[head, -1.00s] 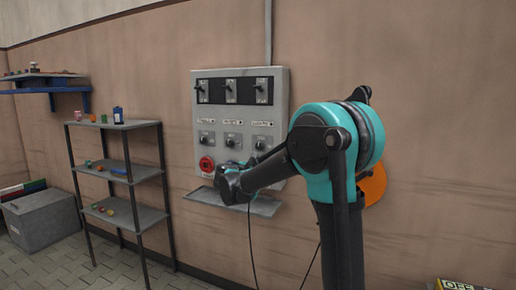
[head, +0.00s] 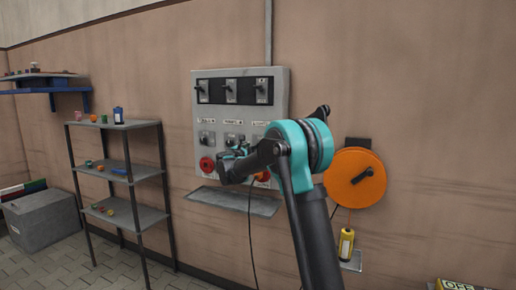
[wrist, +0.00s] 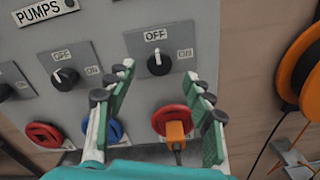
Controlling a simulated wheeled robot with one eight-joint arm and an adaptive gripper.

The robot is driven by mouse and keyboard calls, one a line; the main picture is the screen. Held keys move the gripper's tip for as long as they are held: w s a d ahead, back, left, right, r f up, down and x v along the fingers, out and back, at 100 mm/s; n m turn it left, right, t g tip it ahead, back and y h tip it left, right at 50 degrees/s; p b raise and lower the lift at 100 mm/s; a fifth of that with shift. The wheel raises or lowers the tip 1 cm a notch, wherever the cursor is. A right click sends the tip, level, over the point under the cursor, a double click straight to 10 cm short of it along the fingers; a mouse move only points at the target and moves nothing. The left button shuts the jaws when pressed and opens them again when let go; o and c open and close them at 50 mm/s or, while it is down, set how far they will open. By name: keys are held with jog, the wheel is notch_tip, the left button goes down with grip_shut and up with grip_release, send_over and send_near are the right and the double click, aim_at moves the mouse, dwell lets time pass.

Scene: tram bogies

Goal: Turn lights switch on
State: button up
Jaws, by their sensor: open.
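A grey control panel (head: 284,92) hangs on the wall. In the wrist view, a black rotary switch (wrist: 159,62) on a grey plate shows OFF above and ON to its right. Its white mark points up at OFF. It is the plate right of the PUMPS label (wrist: 45,10); its own label is out of view. My gripper (wrist: 163,84) is open and empty, with its green-padded fingers below and on either side of this switch, apart from it. In the head view my gripper (head: 235,153) is in front of the panel's lower part.
Another rotary switch (wrist: 65,77) sits left of my fingers. Below are a red socket with an orange plug (wrist: 176,132), a blue socket (wrist: 88,128) and a red one (wrist: 43,135). An orange reel (head: 350,178) is right of the panel. A small ledge (head: 215,199) juts out beneath.

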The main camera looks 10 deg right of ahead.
jog(key=x, duration=0.6)
jog(key=c, duration=1.2)
